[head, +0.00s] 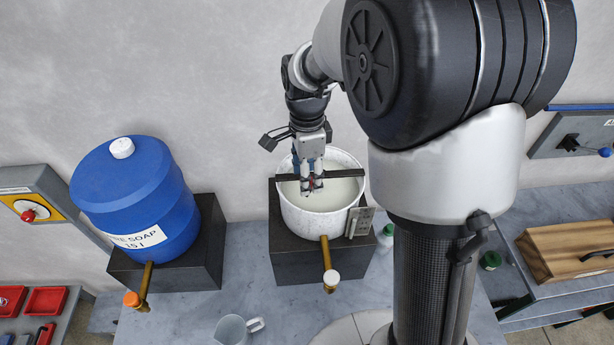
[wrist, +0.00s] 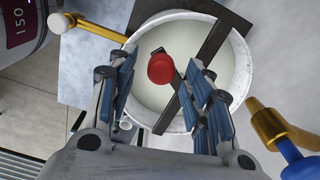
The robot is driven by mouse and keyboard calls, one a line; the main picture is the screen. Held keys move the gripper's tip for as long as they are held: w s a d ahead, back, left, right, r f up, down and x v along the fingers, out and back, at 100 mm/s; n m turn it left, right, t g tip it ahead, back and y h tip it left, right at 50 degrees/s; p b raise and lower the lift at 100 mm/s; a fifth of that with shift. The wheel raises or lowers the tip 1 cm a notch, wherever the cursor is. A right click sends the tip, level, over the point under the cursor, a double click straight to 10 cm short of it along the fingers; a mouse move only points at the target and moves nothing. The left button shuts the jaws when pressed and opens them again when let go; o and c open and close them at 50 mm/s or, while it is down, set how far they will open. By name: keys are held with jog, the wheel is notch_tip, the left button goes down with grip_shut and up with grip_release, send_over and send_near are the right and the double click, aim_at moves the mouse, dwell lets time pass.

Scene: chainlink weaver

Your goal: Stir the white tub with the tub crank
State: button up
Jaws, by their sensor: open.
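The white tub (head: 298,222) stands on a dark block and holds a pale liquid. A dark bar (head: 346,173) lies across its rim; it also shows in the wrist view (wrist: 213,42). The tub crank's red knob (wrist: 160,68) appears over the liquid in the wrist view. My gripper (head: 312,186) points down over the tub, its fingers open. In the wrist view its two fingertips (wrist: 161,75) lie left and right of the knob, with visible gaps. I cannot tell how deep the knob sits between them. The crank's lower part is hidden.
A blue soap drum (head: 135,195) with a brass tap stands on a block to the left. The tub's own brass tap (head: 326,258) sticks out in front. A clear jug (head: 233,330) stands on the grey counter. A wooden box (head: 565,250) is at the right.

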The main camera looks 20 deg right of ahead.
jog(key=shift+w+f, duration=0.1)
jog(key=shift+f, duration=0.7)
jog(key=shift+c, duration=0.3)
grip_shut()
